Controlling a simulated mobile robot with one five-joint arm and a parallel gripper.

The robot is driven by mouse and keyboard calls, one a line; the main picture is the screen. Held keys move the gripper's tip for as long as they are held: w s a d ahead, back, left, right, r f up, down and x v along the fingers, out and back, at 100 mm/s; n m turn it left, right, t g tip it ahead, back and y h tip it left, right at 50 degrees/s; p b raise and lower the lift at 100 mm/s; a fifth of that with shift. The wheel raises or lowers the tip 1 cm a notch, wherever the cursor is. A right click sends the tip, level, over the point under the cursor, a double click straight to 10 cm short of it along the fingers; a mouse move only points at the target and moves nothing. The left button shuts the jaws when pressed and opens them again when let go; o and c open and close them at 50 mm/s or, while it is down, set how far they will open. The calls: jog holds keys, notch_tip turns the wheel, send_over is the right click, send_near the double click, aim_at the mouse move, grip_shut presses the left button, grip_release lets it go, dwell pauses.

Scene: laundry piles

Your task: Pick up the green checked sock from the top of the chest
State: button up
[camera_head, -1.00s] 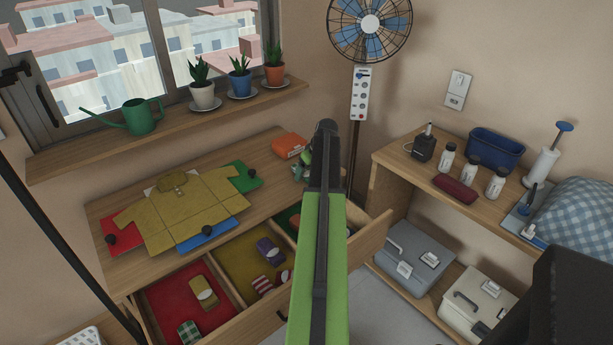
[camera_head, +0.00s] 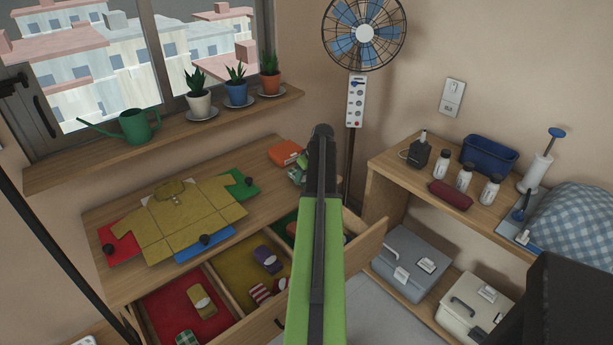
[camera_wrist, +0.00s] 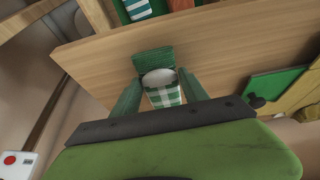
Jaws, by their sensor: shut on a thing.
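The green checked sock (camera_wrist: 162,95), with a white band across its middle, is between the two green fingers of my gripper (camera_wrist: 158,92) in the wrist view. The gripper is shut on it. Behind it is the bare wooden top of the chest (camera_wrist: 225,45); I cannot tell whether the sock touches the wood. In the head view my gripper (camera_head: 298,172) is at the chest top's right end, partly hidden by my arm. The chest (camera_head: 110,280) has its drawer open below. Another green checked sock (camera_head: 187,338) lies in the drawer's red compartment.
A yellow shirt (camera_head: 185,215) lies over coloured boards on the chest, left of my gripper. An orange item (camera_head: 284,152) is close behind the gripper. A fan (camera_head: 364,35) stands behind, and a shelf unit (camera_head: 400,175) with bottles is to the right.

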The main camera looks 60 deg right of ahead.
notch_tip(320, 180, up, 4)
jog(key=p, duration=0.2)
jog(key=shift+f+p, duration=0.15)
jog(key=shift+p, duration=0.25)
jog(key=s+d+r+p, duration=0.2)
jog(key=s+r+p, duration=0.4)
jog(key=s, duration=0.5)
jog(key=shift+s+d, duration=0.2)
jog(key=shift+d, duration=0.05)
